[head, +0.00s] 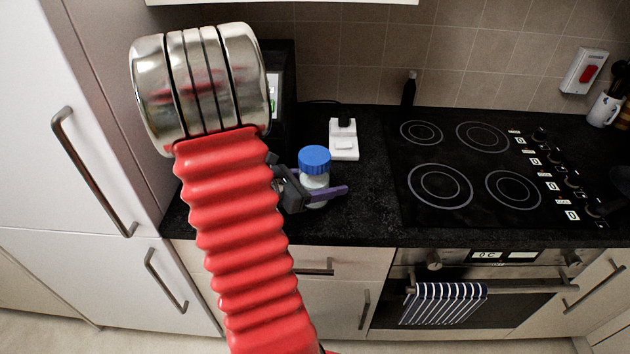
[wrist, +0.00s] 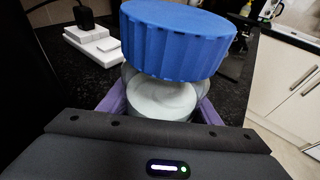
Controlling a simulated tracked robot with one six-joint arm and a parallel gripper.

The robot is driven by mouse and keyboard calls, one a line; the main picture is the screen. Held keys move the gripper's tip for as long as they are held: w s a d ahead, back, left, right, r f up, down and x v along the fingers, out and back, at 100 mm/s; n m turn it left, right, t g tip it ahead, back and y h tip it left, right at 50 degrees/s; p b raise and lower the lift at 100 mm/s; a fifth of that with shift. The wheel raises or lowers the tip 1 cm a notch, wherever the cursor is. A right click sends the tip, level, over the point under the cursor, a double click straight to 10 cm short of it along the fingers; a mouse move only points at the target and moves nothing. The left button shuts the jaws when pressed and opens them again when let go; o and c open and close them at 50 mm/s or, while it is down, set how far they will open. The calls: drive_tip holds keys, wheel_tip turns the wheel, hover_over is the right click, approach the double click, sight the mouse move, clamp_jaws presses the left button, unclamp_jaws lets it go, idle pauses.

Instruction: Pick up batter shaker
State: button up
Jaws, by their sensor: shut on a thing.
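The batter shaker (head: 314,178) is a clear container with whitish contents and a ribbed blue lid, upright at the black worktop in the head view. It fills the middle of the wrist view (wrist: 178,45), its blue lid above a clear body. My gripper (head: 318,194) is shut on the shaker's body below the lid, with a purple finger on each side. The lower part of the shaker is partly hidden by the fingers. I cannot tell whether its base touches the worktop.
A white socket block (head: 343,139) with a black plug stands behind the shaker. A black hob (head: 465,180) lies to the right, with a dark bottle (head: 409,90) behind it. A tall white cupboard (head: 60,180) stands left. A striped towel (head: 443,303) hangs on the oven handle.

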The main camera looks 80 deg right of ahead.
drive_tip(key=shift+r, duration=0.1)
idle(0.3)
wheel_tip(320, 180, up, 18)
idle(0.7)
idle(0.4)
drive_tip(key=o, duration=0.6)
drive_tip(key=c, duration=1)
drive_tip(key=shift+o, duration=0.2)
